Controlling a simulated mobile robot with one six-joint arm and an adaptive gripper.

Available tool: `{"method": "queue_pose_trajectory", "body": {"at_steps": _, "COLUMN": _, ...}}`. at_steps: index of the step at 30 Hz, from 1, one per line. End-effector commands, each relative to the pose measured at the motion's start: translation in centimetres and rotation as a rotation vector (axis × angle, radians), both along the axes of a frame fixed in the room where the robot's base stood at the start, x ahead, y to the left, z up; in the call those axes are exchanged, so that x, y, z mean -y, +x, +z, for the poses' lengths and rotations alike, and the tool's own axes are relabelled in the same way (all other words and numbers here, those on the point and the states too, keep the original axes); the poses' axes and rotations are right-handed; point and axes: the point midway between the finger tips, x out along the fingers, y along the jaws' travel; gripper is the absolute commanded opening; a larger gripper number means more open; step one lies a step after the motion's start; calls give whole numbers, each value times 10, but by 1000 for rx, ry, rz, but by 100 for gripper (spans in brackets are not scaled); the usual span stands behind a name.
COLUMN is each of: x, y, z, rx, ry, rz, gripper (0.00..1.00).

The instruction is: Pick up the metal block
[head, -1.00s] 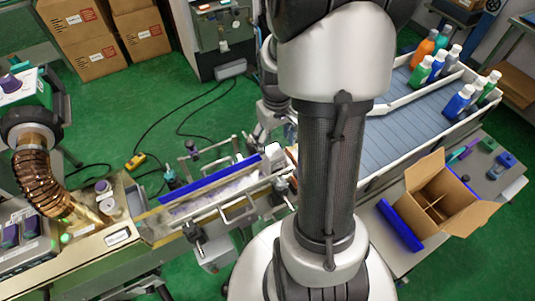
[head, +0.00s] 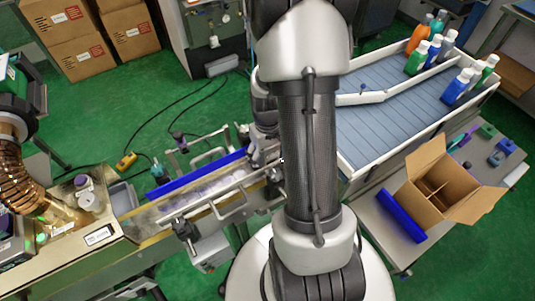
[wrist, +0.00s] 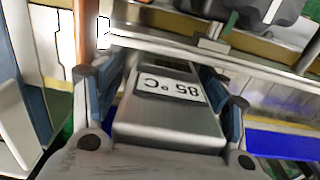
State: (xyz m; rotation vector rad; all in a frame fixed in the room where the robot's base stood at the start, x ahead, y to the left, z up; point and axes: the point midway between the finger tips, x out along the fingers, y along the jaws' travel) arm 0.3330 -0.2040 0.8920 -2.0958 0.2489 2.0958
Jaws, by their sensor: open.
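The metal block (wrist: 165,125) is a grey box with a white "85 °C" label, upside down in the wrist view. It lies between the two blue-and-grey fingers of my gripper (wrist: 160,90), which are open, one on each side of it. I cannot tell whether either finger touches it. In the head view my gripper (head: 262,148) is low over the right end of the conveyor, partly hidden behind my arm. The block is not clearly made out there.
The conveyor (head: 150,212) has a blue guide rail (head: 200,175) and metal side bars around the gripper. A blue-grey sorting table (head: 375,135) with several bottles stands at right. An open carton (head: 425,185) is on a side table.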

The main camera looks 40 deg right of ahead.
Motion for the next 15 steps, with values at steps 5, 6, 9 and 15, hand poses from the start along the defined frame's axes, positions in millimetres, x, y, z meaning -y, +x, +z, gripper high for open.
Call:
{"method": "queue_pose_trajectory", "body": {"at_steps": 5, "x": 0, "y": 0, "z": 1, "rx": 1, "ry": 0, "rz": 0, "gripper": 66}}
{"method": "queue_pose_trajectory", "body": {"at_steps": 6, "x": 0, "y": 0, "z": 1, "rx": 1, "ry": 0, "rz": -1, "gripper": 63}}
{"method": "queue_pose_trajectory", "body": {"at_steps": 9, "x": 0, "y": 0, "z": 1, "rx": 1, "ry": 0, "rz": -1, "gripper": 57}}
{"method": "queue_pose_trajectory", "body": {"at_steps": 15, "x": 0, "y": 0, "z": 1, "rx": 1, "ry": 0, "rz": -1, "gripper": 43}}
